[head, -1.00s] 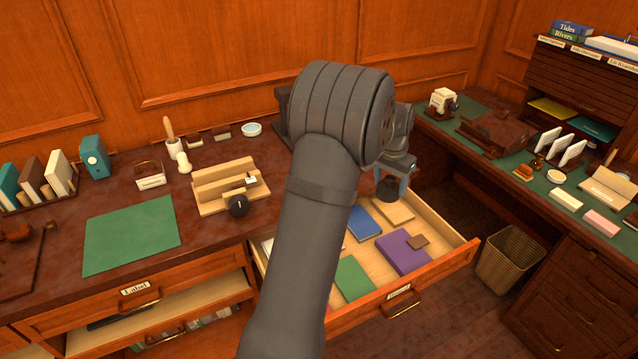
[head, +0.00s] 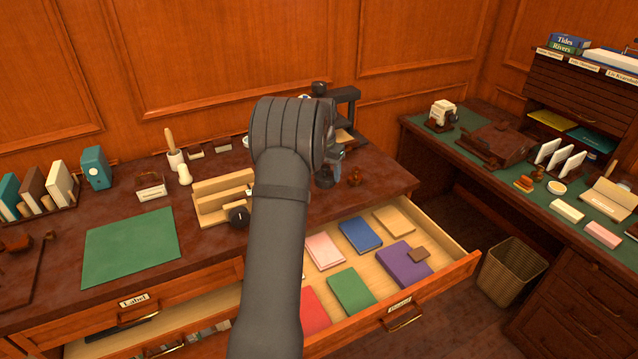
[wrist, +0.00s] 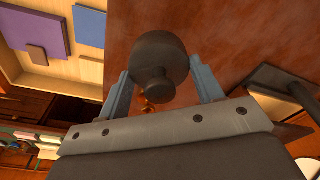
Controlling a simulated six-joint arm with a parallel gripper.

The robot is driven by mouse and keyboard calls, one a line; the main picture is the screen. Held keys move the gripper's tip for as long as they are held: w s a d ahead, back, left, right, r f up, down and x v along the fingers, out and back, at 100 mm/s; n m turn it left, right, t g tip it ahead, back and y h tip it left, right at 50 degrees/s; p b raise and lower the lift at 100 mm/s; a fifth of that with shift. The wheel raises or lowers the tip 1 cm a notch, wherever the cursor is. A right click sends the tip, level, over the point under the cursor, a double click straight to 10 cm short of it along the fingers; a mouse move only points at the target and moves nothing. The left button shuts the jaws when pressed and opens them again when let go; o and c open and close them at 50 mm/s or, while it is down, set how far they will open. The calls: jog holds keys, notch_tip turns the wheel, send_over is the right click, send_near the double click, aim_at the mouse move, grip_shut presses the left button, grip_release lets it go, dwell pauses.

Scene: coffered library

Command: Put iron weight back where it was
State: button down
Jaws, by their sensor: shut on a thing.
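The iron weight (wrist: 158,58) is a dark, round body with a small knob, seen close up in the wrist view. My gripper (wrist: 160,76) is shut on it, with one blue-grey finger on each side. In the head view the weight (head: 325,178) shows partly below my gripper (head: 334,165), over the right part of the brown desk (head: 385,180), behind the open drawer. My arm hides part of this area. I cannot tell whether the weight touches the desk top.
The open drawer (head: 455,258) holds several coloured books. A small reddish-brown object (head: 355,177) stands just right of the weight. A black stand (head: 347,97) rises behind my gripper. A wooden holder (head: 212,205) and a dark round object (head: 239,216) are left of my arm.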

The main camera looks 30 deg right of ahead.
jog(key=shift+w+a+f, duration=0.25)
jog(key=shift+w+f, duration=0.1)
jog(key=shift+w, duration=0.25)
jog(key=shift+w+a+f, duration=0.25)
jog(key=shift+w+f, duration=0.05)
jog(key=shift+w, duration=0.25)
jog(key=shift+f, duration=2)
jog(key=shift+f, duration=0.1)
jog(key=shift+c, duration=2)
grip_release()
jog(key=shift+f, duration=0.1)
jog(key=r, duration=0.4)
jog(key=a+r, duration=0.1)
jog(key=r, duration=0.3)
jog(key=s+r, duration=0.1)
jog(key=r, duration=0.3)
jog(key=shift+a+r, duration=0.1)
jog(key=shift+a, duration=0.05)
